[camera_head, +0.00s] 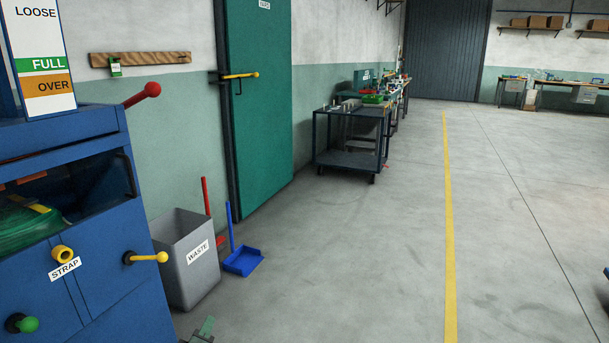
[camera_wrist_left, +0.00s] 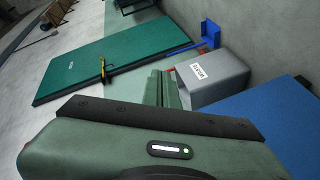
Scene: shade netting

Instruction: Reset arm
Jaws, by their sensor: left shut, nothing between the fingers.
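My left gripper (camera_head: 207,325) shows only in part at the bottom edge of the head view, low in front of the grey waste bin and clear of it. In the left wrist view its green fingers (camera_wrist_left: 160,88) stand together, shut with nothing between them. The grey bin labelled WASTE (camera_head: 188,260) stands beside the blue machine (camera_head: 105,230); it also shows in the left wrist view (camera_wrist_left: 212,78). Most of my left arm is hidden below the head view. My right gripper is not in view.
A blue dustpan (camera_head: 243,261) lies beside the bin. The machine has a red-knobbed lever (camera_head: 150,91) and a yellow-knobbed handle (camera_head: 160,257). A green door (camera_head: 258,110) and a wheeled cart (camera_head: 350,145) are farther along the wall. The floor right of the dustpan is clear.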

